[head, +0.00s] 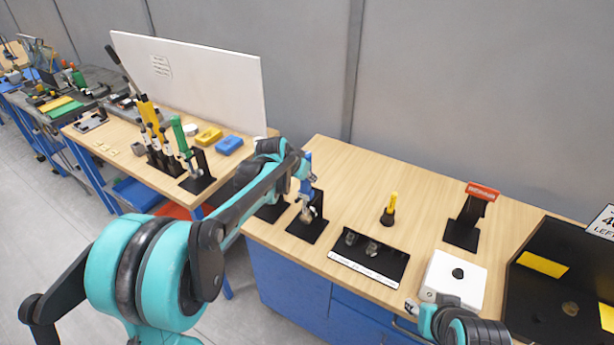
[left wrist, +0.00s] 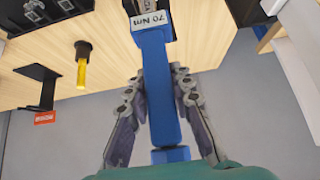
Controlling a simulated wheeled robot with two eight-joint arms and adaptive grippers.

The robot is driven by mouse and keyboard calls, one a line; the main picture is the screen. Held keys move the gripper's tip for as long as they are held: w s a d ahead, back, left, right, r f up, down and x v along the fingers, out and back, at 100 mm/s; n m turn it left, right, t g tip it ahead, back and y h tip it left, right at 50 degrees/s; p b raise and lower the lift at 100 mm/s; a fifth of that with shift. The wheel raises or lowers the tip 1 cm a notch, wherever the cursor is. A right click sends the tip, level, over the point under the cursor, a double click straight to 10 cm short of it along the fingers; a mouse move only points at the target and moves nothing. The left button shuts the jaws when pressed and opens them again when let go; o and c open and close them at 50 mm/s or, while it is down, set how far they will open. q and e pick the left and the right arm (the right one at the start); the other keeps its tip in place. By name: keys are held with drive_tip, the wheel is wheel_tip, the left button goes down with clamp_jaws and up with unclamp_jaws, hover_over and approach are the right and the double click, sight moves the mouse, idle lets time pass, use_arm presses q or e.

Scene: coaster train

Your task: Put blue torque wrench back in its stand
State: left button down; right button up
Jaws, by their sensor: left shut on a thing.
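The blue torque wrench (left wrist: 157,85) stands out in the left wrist view, with a "70 Nm" label near its far end. My left gripper (left wrist: 158,78) is shut on its blue handle, one finger on each side. In the head view the blue wrench (head: 308,168) is roughly upright over a black stand (head: 306,232) on the wooden bench. Its lower end is close to the stand; I cannot tell whether it is seated. My right gripper (head: 413,307) is low at the right by a white box, and its fingers are too small to read.
Another black stand base (head: 271,212) is just left, partly behind my arm. A black tray (head: 368,258), a yellow-handled tool (head: 390,207), a red-topped holder (head: 468,220) and a white box (head: 455,278) stand to the right. A left table (head: 110,147) holds yellow and green wrenches.

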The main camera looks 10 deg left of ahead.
use_arm(q)
drive_tip(key=shift+f+b, duration=0.4)
drive_tip(key=shift+f, duration=0.15)
drive_tip(key=c, duration=1.3)
unclamp_jaws()
drive_tip(key=shift+o, duration=0.2)
drive_tip(key=v, duration=1.2)
drive_tip(key=s+f+n+y+b, duration=0.1)
drive_tip(key=s+f+b, duration=0.1)
drive_tip(key=s+f, duration=0.3)
drive_tip(key=s+f+n+b, duration=0.1)
drive_tip(key=s+f, duration=0.5)
drive_tip(key=s, duration=0.7)
drive_tip(key=s+a+f+n+y+b, duration=0.1)
drive_tip(key=s+f+b, duration=0.2)
drive_tip(key=s, duration=0.7)
wheel_tip(320, 180, down, 3)
drive_tip(key=shift+r+n+y, duration=0.2)
drive_tip(key=shift+n+y, duration=0.1)
drive_tip(key=shift+n, duration=0.1)
